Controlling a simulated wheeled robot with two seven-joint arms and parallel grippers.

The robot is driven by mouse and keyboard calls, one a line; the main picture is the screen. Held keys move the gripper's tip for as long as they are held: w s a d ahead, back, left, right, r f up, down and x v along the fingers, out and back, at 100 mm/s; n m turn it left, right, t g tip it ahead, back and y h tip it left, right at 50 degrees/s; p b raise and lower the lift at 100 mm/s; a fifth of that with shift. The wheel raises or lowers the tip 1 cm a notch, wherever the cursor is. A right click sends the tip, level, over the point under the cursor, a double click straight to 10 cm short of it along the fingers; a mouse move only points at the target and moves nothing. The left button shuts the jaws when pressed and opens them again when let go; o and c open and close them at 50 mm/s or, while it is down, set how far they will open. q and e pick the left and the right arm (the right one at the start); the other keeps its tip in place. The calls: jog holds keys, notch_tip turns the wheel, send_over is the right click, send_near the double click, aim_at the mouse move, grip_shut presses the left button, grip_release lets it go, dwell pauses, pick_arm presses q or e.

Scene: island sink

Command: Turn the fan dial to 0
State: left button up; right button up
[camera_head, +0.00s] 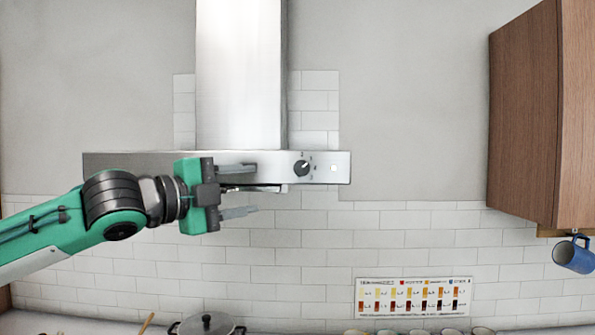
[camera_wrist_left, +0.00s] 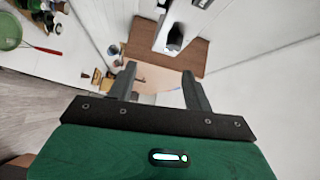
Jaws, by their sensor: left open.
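The fan dial (camera_head: 302,168) is a dark round knob on the front panel of the steel range hood (camera_head: 130,165). Small marks sit around it, too small to read, so I cannot tell its setting. My left gripper (camera_head: 254,190) is open and empty, in front of the hood panel. Its fingers point right and their tips end a little left of the dial, apart from it. The left wrist view also shows the left gripper (camera_wrist_left: 158,72) with its two fingers spread. My right gripper is in neither view.
A wooden cabinet (camera_head: 525,115) hangs at the right, with a blue mug (camera_head: 572,255) below it. A small lit square (camera_head: 333,168) is right of the dial. A lidded pot (camera_head: 206,325) stands below. The wall right of the hood is clear.

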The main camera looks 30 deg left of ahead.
pick_arm(q)
notch_tip(320, 180, up, 2)
jog(key=s, duration=0.2)
jog(key=p, duration=0.6)
send_near(301, 169)
jog(key=w, duration=0.1)
jog(key=p+x, duration=0.3)
jog(key=shift+w+d+r, duration=0.15)
jog(key=shift+w+r, duration=0.05)
jog(key=shift+w, duration=0.05)
jog(key=p+x, duration=0.1)
jog(key=x, duration=0.1)
jog(key=shift+w+p, duration=0.3)
jog(key=shift+p, duration=0.1)
jog(key=shift+w+d+f+t+p, duration=0.1)
jog(key=shift+w+d+t+p, duration=0.1)
jog(key=shift+w, duration=0.2)
jog(key=shift+w+d+t+p, duration=0.1)
jog(key=shift+w+p, duration=0.05)
jog(key=shift+w, duration=0.25)
jog(key=c, duration=1)
jog(key=shift+o, duration=0.2)
jog(key=shift+f, duration=0.1)
